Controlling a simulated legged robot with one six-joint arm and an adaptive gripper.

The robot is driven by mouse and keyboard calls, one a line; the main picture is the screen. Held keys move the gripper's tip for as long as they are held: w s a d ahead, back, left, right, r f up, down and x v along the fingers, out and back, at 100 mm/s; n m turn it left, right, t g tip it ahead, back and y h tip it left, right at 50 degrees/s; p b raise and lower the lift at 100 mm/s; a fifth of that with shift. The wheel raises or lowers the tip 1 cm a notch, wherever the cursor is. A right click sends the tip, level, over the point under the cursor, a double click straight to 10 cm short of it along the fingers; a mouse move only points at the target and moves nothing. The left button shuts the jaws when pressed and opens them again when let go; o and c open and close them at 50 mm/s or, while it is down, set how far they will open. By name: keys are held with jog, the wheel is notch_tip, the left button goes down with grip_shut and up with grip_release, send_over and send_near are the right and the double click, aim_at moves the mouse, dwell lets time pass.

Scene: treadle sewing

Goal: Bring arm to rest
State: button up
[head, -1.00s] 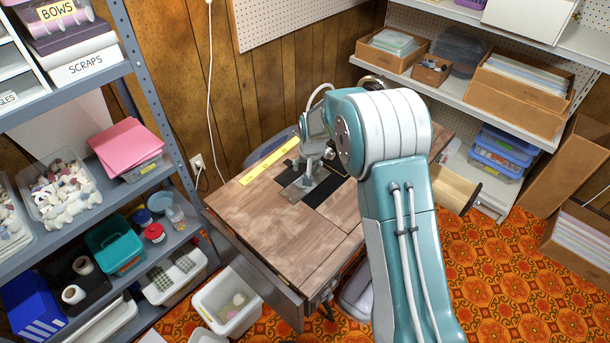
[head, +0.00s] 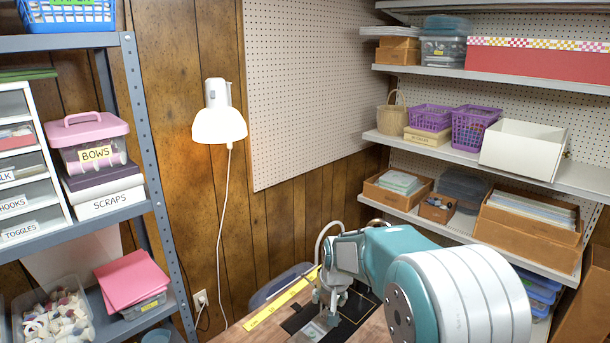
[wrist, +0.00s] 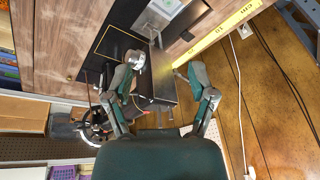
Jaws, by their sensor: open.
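My gripper (wrist: 166,88) is open in the wrist view, with its two fingers spread apart and the space above the wooden sewing table (wrist: 80,42) between them. A dark machine part lies behind and between the fingers, and I cannot tell whether they touch it. A dark handwheel (wrist: 95,128) shows at lower left. In the head view, my gripper (head: 328,306) points down at the sewing table (head: 268,330), close to a black inlay (head: 300,318). My own arm hides much of the table there.
A yellow measuring strip (head: 280,299) lies along the table's back edge. A white lamp (head: 219,125) hangs on the wall. Loaded shelving (head: 150,170) stands at left, and shelves with boxes (head: 525,235) stand at right. The wall corner closes off the back.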

jog(key=s+d+r+t, duration=0.1)
jog(key=s+d+r, duration=0.2)
jog(key=s+r, duration=0.4)
jog(key=s+d+r, duration=0.3)
jog(key=s+r, duration=0.3)
jog(key=s, duration=0.1)
jog(key=s+d+r+t+h, duration=0.1)
jog(key=s+d+r, duration=0.1)
jog(key=s, duration=1.6)
jog(key=shift+s+d+n, duration=0.15)
jog(key=shift+d+n, duration=0.15)
jog(key=shift+d, duration=0.4)
